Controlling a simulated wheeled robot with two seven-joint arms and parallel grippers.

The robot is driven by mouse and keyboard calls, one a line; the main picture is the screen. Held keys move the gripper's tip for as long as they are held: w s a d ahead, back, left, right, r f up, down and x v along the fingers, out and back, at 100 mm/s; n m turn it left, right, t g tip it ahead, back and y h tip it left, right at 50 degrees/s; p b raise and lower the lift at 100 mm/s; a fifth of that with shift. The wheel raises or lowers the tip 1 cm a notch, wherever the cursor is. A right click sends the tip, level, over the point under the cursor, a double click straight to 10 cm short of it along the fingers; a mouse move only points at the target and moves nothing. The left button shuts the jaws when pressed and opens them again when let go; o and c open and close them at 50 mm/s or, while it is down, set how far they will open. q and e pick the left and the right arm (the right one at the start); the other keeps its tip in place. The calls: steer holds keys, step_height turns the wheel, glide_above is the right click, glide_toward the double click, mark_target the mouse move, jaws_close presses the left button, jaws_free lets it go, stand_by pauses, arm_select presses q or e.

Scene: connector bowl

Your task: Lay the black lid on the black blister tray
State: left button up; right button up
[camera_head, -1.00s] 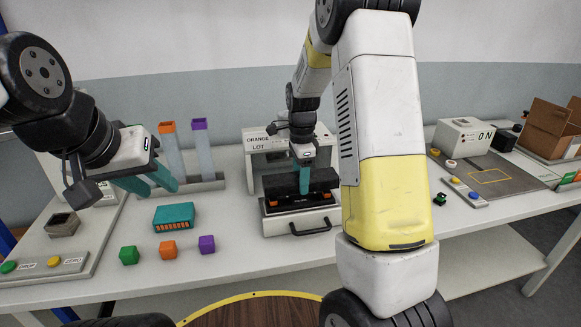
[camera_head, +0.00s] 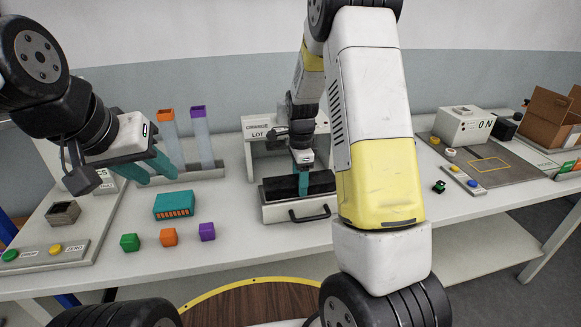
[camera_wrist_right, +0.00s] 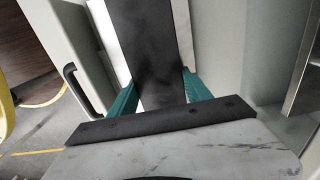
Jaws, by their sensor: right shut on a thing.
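The black lid (camera_head: 277,188) lies level over the open drawer of the labelled machine and covers the black blister tray, which I cannot make out beneath it. I cannot tell whether the lid touches the tray. My right gripper (camera_head: 303,190) points down with its teal fingers shut on the lid. In the right wrist view, the lid (camera_wrist_right: 148,45) runs between the two fingers of my right gripper (camera_wrist_right: 158,95). My left gripper (camera_head: 150,175) is open and empty at the left, above the table and behind the teal box.
The grey drawer (camera_head: 270,214) has a black handle at its front. A teal box (camera_head: 174,205) and green (camera_head: 130,242), orange (camera_head: 168,237) and purple (camera_head: 207,231) cubes stand to its left. Two tall tubes (camera_head: 172,140) stand behind. The table front is clear.

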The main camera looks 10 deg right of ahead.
steer(key=shift+f, duration=0.1)
steer(key=o, duration=1.4)
step_height(320, 180, up, 8)
steer(key=shift+f, duration=0.1)
steer(key=s+a+r+n+t+y, duration=0.1)
steer(key=s+r+n+t+y, duration=0.15)
steer(key=s+r+n, duration=0.8)
steer(key=s+r+n+t, duration=0.1)
steer(key=s+r+n, duration=0.1)
steer(key=s, duration=0.2)
steer(key=s+r+n+t, duration=0.1)
steer(key=s+r+n, duration=0.1)
steer(key=s, duration=0.3)
steer(key=s+a+r+n+t, duration=0.1)
steer(key=s+r+n, duration=0.1)
steer(key=s+n, duration=0.1)
steer(key=shift+s+a+r+n+t, duration=0.1)
steer(key=shift+s+r+n+t, duration=0.1)
steer(key=shift+s, duration=0.25)
steer(key=shift+s+r+n+t, duration=0.1)
steer(key=shift+s+n+t, duration=0.05)
steer(key=shift+s, duration=0.3)
